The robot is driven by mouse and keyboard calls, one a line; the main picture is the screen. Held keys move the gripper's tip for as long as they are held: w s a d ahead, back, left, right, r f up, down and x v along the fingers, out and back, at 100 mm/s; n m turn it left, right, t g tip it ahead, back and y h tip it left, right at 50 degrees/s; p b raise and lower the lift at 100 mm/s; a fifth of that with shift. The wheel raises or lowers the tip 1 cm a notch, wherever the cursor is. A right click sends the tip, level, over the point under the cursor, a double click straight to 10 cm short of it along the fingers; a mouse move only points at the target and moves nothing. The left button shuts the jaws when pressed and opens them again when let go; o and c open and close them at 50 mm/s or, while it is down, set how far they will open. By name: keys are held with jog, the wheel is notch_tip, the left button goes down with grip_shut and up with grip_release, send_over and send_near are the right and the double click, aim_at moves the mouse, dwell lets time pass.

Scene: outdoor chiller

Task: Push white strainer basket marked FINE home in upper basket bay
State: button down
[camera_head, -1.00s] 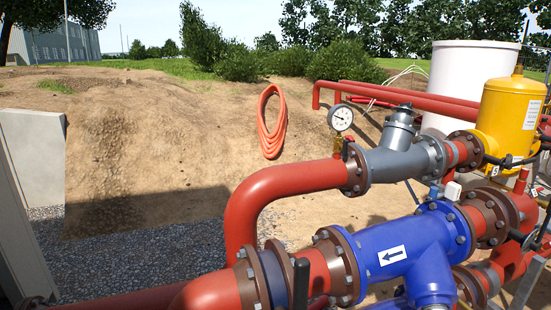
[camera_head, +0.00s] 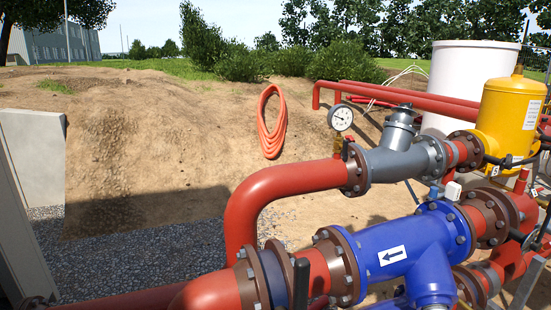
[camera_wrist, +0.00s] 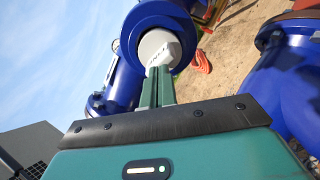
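In the wrist view, the white strainer basket (camera_wrist: 158,46) sits in the round mouth of a blue bay (camera_wrist: 127,40), with its near end showing. Dark lettering is on that end, too small and slanted to read surely. My gripper (camera_wrist: 157,72) has its two green fingers side by side with almost no gap, and their tips reach the near end of the basket. I cannot tell whether the tips press on it or are just short of it. How deep the basket sits is hidden. Neither the basket nor my gripper shows in the head view.
Another blue flanged body (camera_wrist: 297,85) stands close on the right in the wrist view. Gravel and bare earth lie behind.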

jog(key=shift+x, duration=0.95)
jog(key=shift+w+r, duration=0.15)
jog(key=shift+w, duration=0.15)
jog(key=c, duration=1)
grip_release()
